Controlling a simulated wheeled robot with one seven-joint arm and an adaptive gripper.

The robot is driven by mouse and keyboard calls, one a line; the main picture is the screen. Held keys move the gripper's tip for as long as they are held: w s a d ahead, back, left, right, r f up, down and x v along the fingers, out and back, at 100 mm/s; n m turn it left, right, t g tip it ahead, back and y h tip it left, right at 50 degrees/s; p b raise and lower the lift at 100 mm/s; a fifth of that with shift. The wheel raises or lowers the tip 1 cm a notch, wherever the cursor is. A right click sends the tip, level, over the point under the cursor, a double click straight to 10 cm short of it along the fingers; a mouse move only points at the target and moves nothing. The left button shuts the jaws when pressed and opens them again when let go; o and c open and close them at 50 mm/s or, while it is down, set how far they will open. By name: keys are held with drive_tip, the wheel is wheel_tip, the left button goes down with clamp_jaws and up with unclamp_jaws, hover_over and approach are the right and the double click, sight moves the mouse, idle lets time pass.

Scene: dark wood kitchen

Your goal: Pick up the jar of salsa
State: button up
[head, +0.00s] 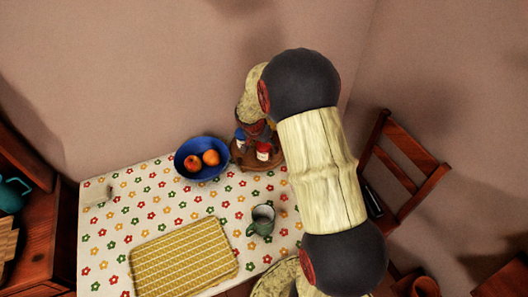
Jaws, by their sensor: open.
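A small jar with red and white on it (263,152) stands on a round brown wooden tray (243,163) at the back of the table. It looks like the salsa jar, but its label is too small to read. My gripper (256,138) points down directly above and around the top of the items on the tray. It is open, partly hidden by my own arm. Blue and red bits show close to it at its left. I cannot tell whether its fingers touch the jar.
A blue bowl with two orange-red fruits (202,158) stands just left of the tray. A green-grey mug (262,219) and a yellow woven mat (184,258) are nearer on the flowered tablecloth (125,215). A wooden chair (405,150) stands at right. The wall is close behind the tray.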

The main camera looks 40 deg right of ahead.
drive_tip(key=b+x, duration=0.1)
drive_tip(key=x, duration=0.4)
drive_tip(key=shift+w+b, duration=0.15)
drive_tip(key=shift+b, duration=0.15)
drive_tip(key=shift+c, duration=0.3)
drive_tip(key=shift+r, duration=0.1)
drive_tip(key=c, duration=1.4)
drive_tip(key=shift+c, duration=0.2)
